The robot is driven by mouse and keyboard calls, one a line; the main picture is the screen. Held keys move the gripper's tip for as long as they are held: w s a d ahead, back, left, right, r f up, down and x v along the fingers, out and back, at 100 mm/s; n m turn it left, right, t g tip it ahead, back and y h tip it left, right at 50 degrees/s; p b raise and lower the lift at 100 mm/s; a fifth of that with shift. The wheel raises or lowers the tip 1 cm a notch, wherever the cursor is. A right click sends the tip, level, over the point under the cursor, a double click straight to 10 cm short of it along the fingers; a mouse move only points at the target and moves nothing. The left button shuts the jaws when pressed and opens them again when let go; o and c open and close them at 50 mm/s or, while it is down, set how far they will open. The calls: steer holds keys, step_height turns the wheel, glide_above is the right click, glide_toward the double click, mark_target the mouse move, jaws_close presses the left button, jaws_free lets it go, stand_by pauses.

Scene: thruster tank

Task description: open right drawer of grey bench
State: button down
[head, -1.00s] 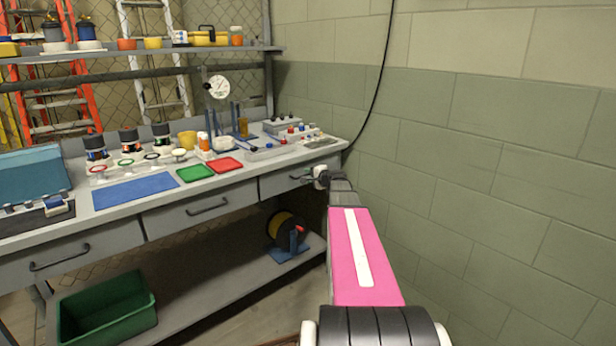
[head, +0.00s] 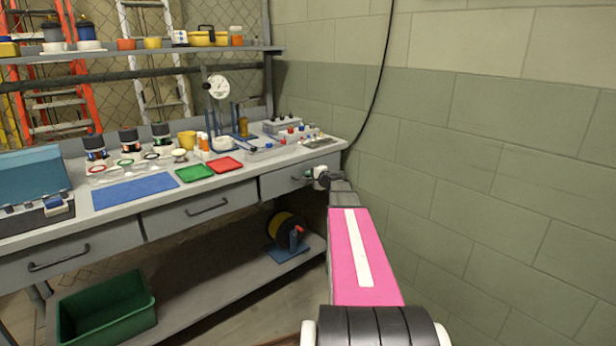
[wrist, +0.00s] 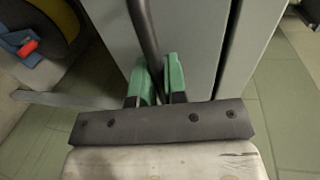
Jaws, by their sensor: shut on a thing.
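The grey bench (head: 240,193) runs along the left and back, with three drawers along its front. Its right drawer (head: 277,182) is at the far right end, by the wall. The drawer's dark bar handle (wrist: 146,32) runs between the green fingertips of my gripper (wrist: 159,82) in the wrist view. My gripper (head: 308,177) is shut on this handle, at the drawer front. A dark narrow gap shows beside the grey panel in the wrist view; I cannot tell how far the drawer is out. My arm hides part of the drawer's right end.
The middle drawer (head: 190,212) and left drawer (head: 75,258) look closed. A green bin (head: 108,312) and a yellow-black reel (head: 285,228) sit below. Trays and small parts cover the bench top. The block wall (head: 500,180) stands close on the right.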

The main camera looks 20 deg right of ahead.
steer(key=f+v, duration=0.2)
steer(key=v, duration=0.9)
steer(key=f+v, duration=0.2)
steer(key=v, duration=0.9)
steer(key=shift+s, duration=0.4)
steer(key=shift+d+f, duration=0.1)
steer(key=shift+f, duration=0.05)
steer(key=c, duration=1.2)
jaws_free()
steer(key=v, duration=1.1)
steer(key=shift+w, duration=0.1)
